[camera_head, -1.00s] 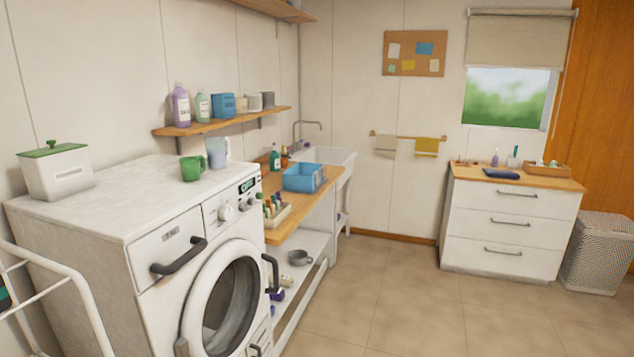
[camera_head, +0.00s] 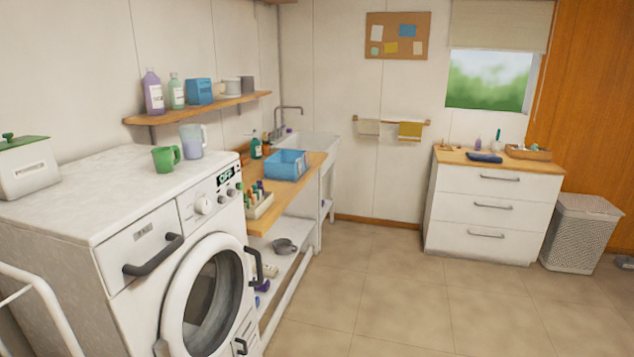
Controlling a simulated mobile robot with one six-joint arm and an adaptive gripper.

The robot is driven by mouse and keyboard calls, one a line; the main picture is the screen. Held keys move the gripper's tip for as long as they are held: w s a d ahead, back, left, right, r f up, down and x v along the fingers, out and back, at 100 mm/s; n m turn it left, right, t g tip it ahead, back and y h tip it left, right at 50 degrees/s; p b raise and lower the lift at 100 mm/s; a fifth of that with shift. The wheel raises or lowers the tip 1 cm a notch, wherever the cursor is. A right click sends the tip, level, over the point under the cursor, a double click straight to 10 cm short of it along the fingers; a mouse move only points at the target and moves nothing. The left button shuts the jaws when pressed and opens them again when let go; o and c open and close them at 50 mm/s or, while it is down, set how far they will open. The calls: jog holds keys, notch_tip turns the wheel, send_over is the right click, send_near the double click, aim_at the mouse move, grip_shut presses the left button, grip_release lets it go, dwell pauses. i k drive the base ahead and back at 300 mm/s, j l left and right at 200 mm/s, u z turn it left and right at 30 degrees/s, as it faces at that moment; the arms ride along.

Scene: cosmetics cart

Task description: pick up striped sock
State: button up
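I cannot make out a striped sock anywhere in the head view. A small dark blue folded cloth (camera_head: 485,157) lies on top of the white drawer cabinet, but no stripes show on it. A small grey item (camera_head: 624,262) on the floor at the far right edge is cut off and too small to identify. My gripper is not in view.
A washing machine (camera_head: 150,240) fills the left front. Beside it runs a wooden counter (camera_head: 312,172) with a blue basket (camera_head: 287,165). A white drawer cabinet (camera_head: 490,207) and a wicker hamper (camera_head: 580,233) stand at the back right. The tiled floor (camera_head: 400,300) between is open.

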aim_at(300, 160)
jog(key=i, duration=3.8)
jog(key=i+l+u, duration=0.2)
jog(key=i, duration=0.6)
jog(key=j, duration=0.1)
